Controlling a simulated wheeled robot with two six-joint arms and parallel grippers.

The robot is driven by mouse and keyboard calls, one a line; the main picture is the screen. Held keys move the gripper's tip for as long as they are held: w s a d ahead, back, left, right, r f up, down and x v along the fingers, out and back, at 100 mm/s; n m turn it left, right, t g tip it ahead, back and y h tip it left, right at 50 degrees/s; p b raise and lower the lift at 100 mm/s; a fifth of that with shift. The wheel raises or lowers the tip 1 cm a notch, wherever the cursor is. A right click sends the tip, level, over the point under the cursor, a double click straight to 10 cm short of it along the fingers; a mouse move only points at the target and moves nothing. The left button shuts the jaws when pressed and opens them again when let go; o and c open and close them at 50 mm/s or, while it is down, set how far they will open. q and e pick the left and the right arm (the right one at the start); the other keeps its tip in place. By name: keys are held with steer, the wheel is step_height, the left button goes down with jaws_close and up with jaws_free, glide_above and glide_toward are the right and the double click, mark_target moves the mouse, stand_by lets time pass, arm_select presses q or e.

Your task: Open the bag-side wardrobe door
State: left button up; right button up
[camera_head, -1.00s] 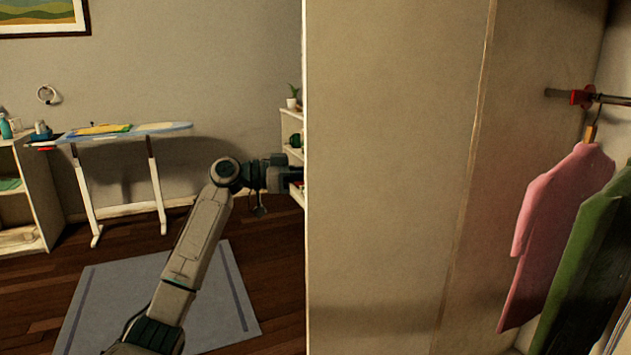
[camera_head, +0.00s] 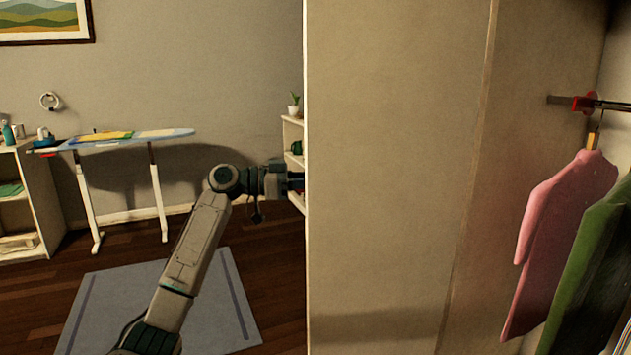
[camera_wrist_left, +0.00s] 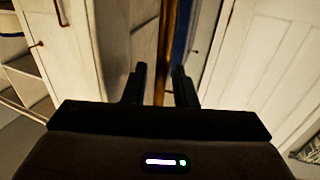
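A tall beige panel (camera_head: 390,170), which looks like the wardrobe door standing open, fills the middle of the head view. Its bright left edge is upright. My left gripper (camera_head: 295,181) is at that edge, and its fingertips are partly hidden behind the panel. In the left wrist view the two dark fingers of my left gripper (camera_wrist_left: 160,86) are apart with nothing clearly held between them. White panelled door surfaces stand on the left (camera_wrist_left: 75,45) and right (camera_wrist_left: 265,65) there, with a brown and blue strip in the gap. Contact with the panel cannot be told. My right gripper is not in view.
A pink garment (camera_head: 560,235) and a green one (camera_head: 590,270) hang from a rail (camera_head: 612,105) inside the wardrobe. An ironing board (camera_head: 120,140), a low shelf (camera_head: 38,195) and a grey rug (camera_head: 115,300) lie left. The wooden floor around the rug is clear.

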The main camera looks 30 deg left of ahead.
arm_select(q)
steer(key=b+v, duration=0.1)
steer(key=v, duration=0.9)
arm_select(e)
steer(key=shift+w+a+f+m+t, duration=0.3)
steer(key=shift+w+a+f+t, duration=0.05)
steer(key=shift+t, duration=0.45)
arm_select(q)
steer(key=shift+f, duration=0.1)
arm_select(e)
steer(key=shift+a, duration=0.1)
